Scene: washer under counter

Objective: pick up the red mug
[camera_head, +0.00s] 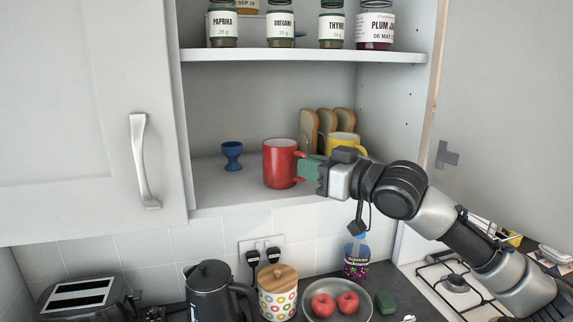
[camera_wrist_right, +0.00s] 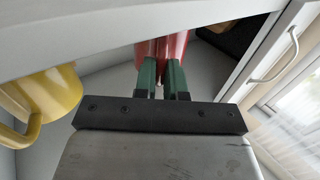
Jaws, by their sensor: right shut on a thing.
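The red mug (camera_head: 279,164) stands upright at the front of the cabinet's lower shelf (camera_head: 215,196). My right gripper (camera_head: 304,168) reaches in from the right and its green fingers are shut on the mug's handle side. In the right wrist view the two green fingers (camera_wrist_right: 163,76) point at the red mug (camera_wrist_right: 171,45), close together. The fingers hide part of the handle. I cannot tell whether the mug's base is clear of the shelf. My left gripper is not in view.
A blue egg cup (camera_head: 232,154) stands left of the mug. A yellow mug (camera_head: 343,142) and bread slices (camera_head: 309,130) are behind the gripper. The upper shelf (camera_head: 300,55) holds several jars. A cabinet door (camera_head: 80,110) is at the left. The counter below holds a kettle (camera_head: 212,290).

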